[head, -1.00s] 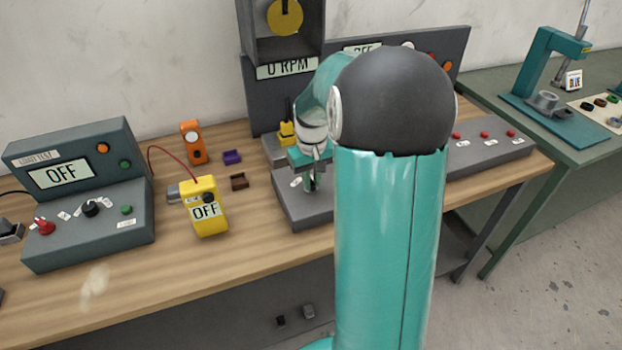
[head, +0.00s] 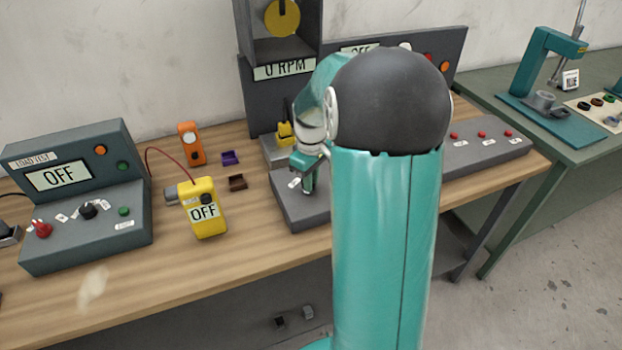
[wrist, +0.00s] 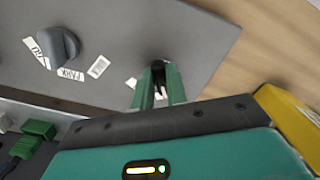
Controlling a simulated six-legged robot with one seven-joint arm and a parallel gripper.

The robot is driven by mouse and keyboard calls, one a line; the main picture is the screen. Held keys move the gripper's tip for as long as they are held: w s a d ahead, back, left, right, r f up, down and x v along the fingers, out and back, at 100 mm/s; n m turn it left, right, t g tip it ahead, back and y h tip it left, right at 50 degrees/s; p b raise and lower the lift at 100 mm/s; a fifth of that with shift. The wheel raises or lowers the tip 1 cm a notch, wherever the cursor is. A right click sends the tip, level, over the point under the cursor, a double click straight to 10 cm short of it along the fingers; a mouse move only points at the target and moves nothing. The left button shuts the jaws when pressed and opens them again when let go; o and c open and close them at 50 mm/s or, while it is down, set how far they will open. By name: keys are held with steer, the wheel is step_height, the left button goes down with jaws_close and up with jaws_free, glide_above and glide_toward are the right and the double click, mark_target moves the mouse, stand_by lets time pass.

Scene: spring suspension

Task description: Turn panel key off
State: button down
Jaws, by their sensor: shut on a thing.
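My gripper (wrist: 159,88) points down at the sloped grey panel (wrist: 205,45) in the wrist view. Its two green fingers are shut on a small dark key (wrist: 158,67) at the panel face. The fingers hide most of the key, so I cannot tell its exact angle. White labels lie beside it, one partly behind a finger. In the head view my gripper (head: 308,188) is low over the left end of the grey panel (head: 290,212), and the key is hidden there. The panel's upright display is mostly covered by my arm.
A grey knob (wrist: 58,45) with a PARK label sits on the same panel. A yellow meter reading OFF (head: 204,207) and an orange device (head: 190,143) stand to the left. A load test box (head: 85,200) also reads OFF. The RPM display (head: 285,68) reads 0.

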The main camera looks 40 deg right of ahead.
steer(key=shift+r, duration=0.1)
steer(key=c, duration=1.4)
jaws_free()
step_height(320, 180, up, 14)
